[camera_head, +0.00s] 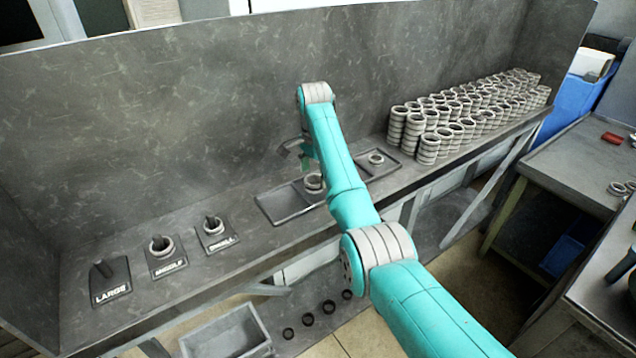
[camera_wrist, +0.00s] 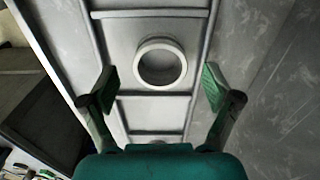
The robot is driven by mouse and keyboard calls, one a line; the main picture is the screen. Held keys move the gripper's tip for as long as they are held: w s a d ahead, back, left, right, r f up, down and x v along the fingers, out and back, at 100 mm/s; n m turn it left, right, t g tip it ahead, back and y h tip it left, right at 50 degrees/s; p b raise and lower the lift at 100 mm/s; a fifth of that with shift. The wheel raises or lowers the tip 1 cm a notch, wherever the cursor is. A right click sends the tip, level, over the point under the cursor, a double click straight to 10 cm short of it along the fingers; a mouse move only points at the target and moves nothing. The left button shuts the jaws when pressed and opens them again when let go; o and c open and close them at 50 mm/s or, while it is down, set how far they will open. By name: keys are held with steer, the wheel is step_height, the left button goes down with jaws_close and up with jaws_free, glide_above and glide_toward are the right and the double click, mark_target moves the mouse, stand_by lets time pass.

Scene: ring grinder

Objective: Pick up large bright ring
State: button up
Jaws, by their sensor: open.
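A bright ring (camera_wrist: 161,63) lies in the middle compartment of a grey tray in the wrist view, between and ahead of my fingertips. It also shows in the head view as a bright ring (camera_head: 314,182) beside my arm. My gripper (camera_wrist: 159,88) is open and empty, its two green-padded fingers spread to either side of the ring and apart from it. In the head view my gripper (camera_head: 296,150) is partly hidden behind my arm, above the tray (camera_head: 284,204). A smaller bright ring (camera_head: 376,158) lies in the tray's right compartment.
Pegs marked LARGE (camera_head: 110,280), MIDDLE (camera_head: 165,258) and SMALL (camera_head: 215,233) stand at the left; the middle and small ones hold rings. Many stacked rings (camera_head: 465,108) fill the right of the bench. A back wall (camera_head: 190,110) rises behind.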

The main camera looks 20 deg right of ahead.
steer(key=shift+f, duration=0.95)
steer(key=c, duration=1.4)
steer(key=shift+o, duration=0.2)
